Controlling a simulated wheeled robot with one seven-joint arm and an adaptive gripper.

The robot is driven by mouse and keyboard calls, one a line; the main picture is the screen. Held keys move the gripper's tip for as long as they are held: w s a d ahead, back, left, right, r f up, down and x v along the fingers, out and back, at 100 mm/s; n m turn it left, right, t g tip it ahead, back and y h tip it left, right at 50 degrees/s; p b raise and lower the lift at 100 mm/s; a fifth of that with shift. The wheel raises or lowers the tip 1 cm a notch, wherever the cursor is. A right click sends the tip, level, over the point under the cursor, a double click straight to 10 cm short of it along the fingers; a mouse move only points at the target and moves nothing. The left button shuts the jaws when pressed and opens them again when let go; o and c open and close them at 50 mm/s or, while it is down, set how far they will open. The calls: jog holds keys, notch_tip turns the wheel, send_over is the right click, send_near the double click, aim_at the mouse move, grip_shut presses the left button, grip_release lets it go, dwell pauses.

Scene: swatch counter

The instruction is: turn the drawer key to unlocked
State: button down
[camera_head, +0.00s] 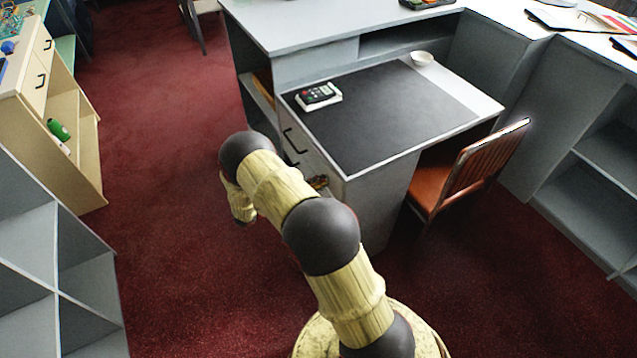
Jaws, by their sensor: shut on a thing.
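The desk (380,185) has a drawer stack (312,165) on its left side, with dark handles on the fronts. My arm reaches up from the bottom and bends down at the left of the desk. My forearm hides most of my gripper. A small dark and orange-brown part of my gripper (318,182) shows at the lower drawer front, just right of the forearm. It is shut on the drawer key. The key itself is too small and covered to make out, so its turn angle cannot be told. The drawers look closed.
An orange chair (465,175) stands at the desk's right. Grey shelves (55,260) and a wooden cabinet (70,130) stand at left. Red carpet between is clear.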

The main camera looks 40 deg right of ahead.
jog(key=m, duration=0.4)
jog(key=shift+f+m, duration=0.2)
jog(key=shift+m, duration=0.2)
dwell(0.4)
jog(key=c, duration=2)
grip_release()
jog(key=v, duration=1.2)
